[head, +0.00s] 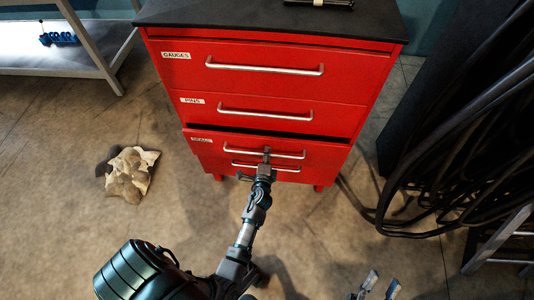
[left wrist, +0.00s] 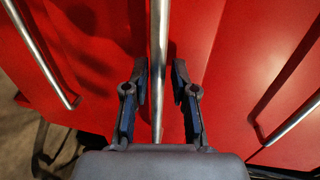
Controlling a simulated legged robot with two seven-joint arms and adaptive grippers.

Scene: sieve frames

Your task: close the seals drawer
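The red cabinet's seals drawer (head: 211,149) is the third one down, its small label hard to read. It stands out a little from the front, with a dark gap along its top edge. My left gripper (head: 266,158) is at the middle of this drawer's silver handle (head: 237,150). In the left wrist view the handle bar (left wrist: 159,30) runs between the two fingers of my left gripper (left wrist: 160,75). The fingers are apart, with a visible gap on each side of the bar. My right gripper (head: 379,283) is low in the head view, empty, fingers apart, away from the cabinet.
The gauges drawer (head: 190,75) and pins drawer (head: 190,112) above look shut. Another handle (head: 245,166) sits just below. A crumpled cloth (head: 130,172) lies on the floor at left. Black cables (head: 440,160) hang at right. A shelf (head: 70,60) stands at back left.

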